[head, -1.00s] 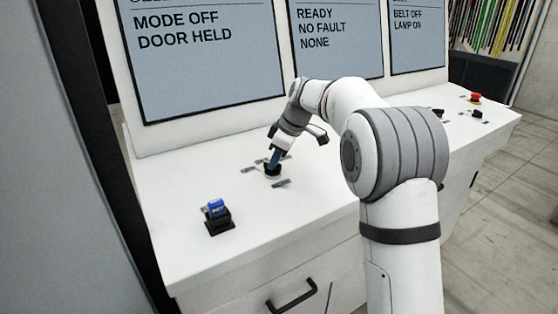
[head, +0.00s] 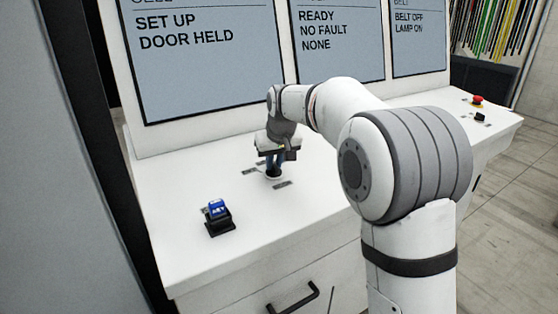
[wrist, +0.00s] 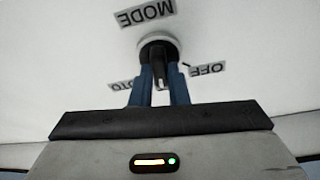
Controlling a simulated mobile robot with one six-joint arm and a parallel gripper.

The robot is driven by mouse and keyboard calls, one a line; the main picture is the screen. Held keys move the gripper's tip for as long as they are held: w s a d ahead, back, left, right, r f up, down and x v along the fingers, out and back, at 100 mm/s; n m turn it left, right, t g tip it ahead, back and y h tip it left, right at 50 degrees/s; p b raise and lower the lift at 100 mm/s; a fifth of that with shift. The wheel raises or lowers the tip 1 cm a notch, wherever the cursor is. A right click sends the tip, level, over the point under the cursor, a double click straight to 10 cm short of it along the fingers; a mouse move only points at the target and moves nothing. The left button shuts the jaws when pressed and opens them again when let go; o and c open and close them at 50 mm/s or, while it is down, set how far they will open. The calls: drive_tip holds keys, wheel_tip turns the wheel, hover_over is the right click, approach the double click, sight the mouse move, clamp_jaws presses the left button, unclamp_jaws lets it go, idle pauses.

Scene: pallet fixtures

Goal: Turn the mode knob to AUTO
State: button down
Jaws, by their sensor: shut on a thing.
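The mode knob (head: 273,177) is a small black knob on a white ring on the sloped white panel. My gripper (head: 272,166) reaches down from above with its blue fingers shut on it. In the wrist view, the dark knob (wrist: 158,50) sits between the two fingers (wrist: 159,80), with a pale mark at its near side. The MODE label (wrist: 146,12) appears upside down beyond it. The OFF label (wrist: 207,69) is to the right. The AUTO label (wrist: 122,85) is to the left, partly hidden by a finger. The left screen (head: 200,60) reads SET UP and DOOR HELD.
A blue-topped button (head: 218,210) on a black base stands on the panel left of the knob. A red button (head: 477,101) and a small black control (head: 480,118) are at the far right. A drawer handle (head: 293,300) is on the front.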

drive_tip(key=m+h, duration=0.1)
drive_tip(key=m, duration=0.2)
drive_tip(key=m+h, duration=0.1)
drive_tip(key=m, duration=0.2)
drive_tip(key=shift+w+a+r+m+t+h, duration=0.15)
drive_tip(key=shift+a+r+m+t+h, duration=0.05)
drive_tip(key=shift+m+t+h, duration=0.1)
idle(0.5)
drive_tip(key=c, duration=1.4)
unclamp_jaws()
drive_tip(key=shift+f, duration=0.2)
drive_tip(key=v, duration=0.7)
drive_tip(key=shift+r, duration=0.4)
